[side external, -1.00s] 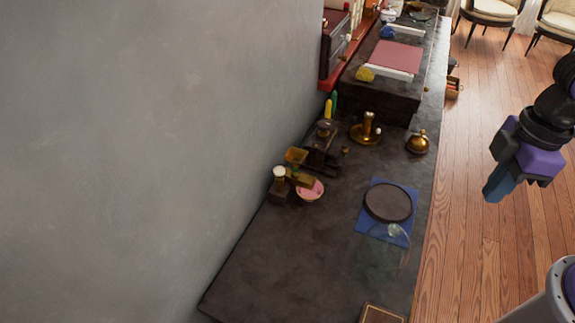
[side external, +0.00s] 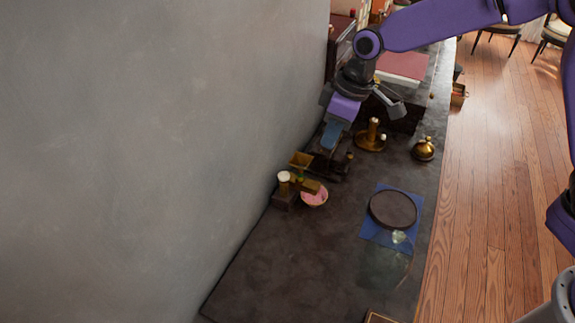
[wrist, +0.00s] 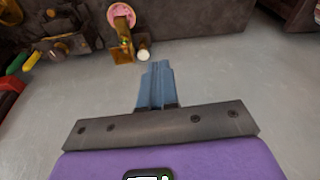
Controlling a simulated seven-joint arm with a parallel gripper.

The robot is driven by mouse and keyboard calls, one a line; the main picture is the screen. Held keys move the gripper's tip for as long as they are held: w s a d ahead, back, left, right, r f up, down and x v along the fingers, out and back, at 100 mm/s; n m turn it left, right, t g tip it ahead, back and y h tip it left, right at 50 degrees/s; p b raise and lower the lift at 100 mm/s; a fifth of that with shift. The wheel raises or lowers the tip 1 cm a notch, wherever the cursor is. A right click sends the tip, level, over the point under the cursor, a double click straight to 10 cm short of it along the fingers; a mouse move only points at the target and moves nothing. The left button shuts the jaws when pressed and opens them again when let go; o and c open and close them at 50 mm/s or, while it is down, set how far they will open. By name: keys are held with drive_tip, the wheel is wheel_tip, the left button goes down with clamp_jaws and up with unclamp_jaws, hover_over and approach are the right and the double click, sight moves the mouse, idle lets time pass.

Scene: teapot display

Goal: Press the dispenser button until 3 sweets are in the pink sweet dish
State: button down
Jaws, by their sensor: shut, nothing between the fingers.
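The dispenser (side external: 301,162) is a small brass and dark device beside the wall. A pale round button (side external: 283,177) tops a dark block at its left; it also shows in the wrist view (wrist: 143,55). The pink sweet dish (side external: 314,197) sits under the dispenser's brass chute and also shows in the wrist view (wrist: 121,12). I cannot tell how many sweets it holds. My gripper (side external: 329,147), with blue fingers, is shut and empty. It is above and behind the dispenser, to the right of the button and apart from it. The fingers (wrist: 157,67) are together in the wrist view.
A brass candlestick-like piece (side external: 371,137) and a brass bell (side external: 424,149) stand right of my gripper. A dark round plate (side external: 393,209) lies on a blue mat (side external: 367,231). The wall (side external: 150,160) is close on the left. The counter's front left is clear.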

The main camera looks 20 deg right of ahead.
drive_tip(key=w+a+f, duration=0.1)
drive_tip(key=w+f, duration=0.1)
drive_tip(key=w, duration=0.3)
drive_tip(key=w+a+f+m, duration=0.1)
drive_tip(key=w+f, duration=0.1)
drive_tip(key=w, duration=0.3)
drive_tip(key=shift+a+f+t, duration=0.25)
drive_tip(key=shift+f+t, duration=0.15)
hover_over(287, 175)
drive_tip(key=shift+y, duration=0.3)
wheel_tip(287, 175, down, 12)
drive_tip(key=shift+d+r, duration=0.1)
drive_tip(key=shift+d, duration=0.05)
drive_tip(key=shift+f, duration=0.85)
drive_tip(key=shift+f, duration=1.15)
